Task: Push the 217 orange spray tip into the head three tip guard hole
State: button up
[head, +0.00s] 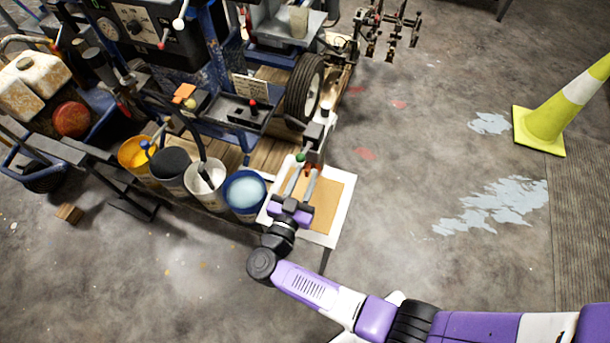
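My gripper (305,171) reaches over a white-edged stand with a tan top (328,207). Its two grey fingers point away from me, with a visible gap between them. A small orange-red piece (308,168) shows close to the fingertips; it may be the orange spray tip, but its number is too small to read. I cannot tell whether it touches a finger. A green round piece (300,158) sits just beyond the left fingertip. A grey block-shaped head (316,135) stands just past the fingertips. I cannot make out the tip guard hole.
Several paint buckets stand left of the stand, the nearest a blue-rimmed one (245,191). The striper's black tire (304,90) and blue frame rise behind. A yellow-green cone (556,115) stands on the right. The floor between stand and cone is open, with pale paint patches (497,205).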

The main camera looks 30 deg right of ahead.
grip_shut()
jog(key=shift+r, duration=0.1)
jog(key=shift+n+p, duration=0.6)
jog(key=shift+p, duration=0.05)
jog(key=shift+n+p, duration=1.7)
jog(key=shift+n, duration=0.5)
jog(key=shift+n+p, duration=0.85)
jog(key=shift+n, duration=0.95)
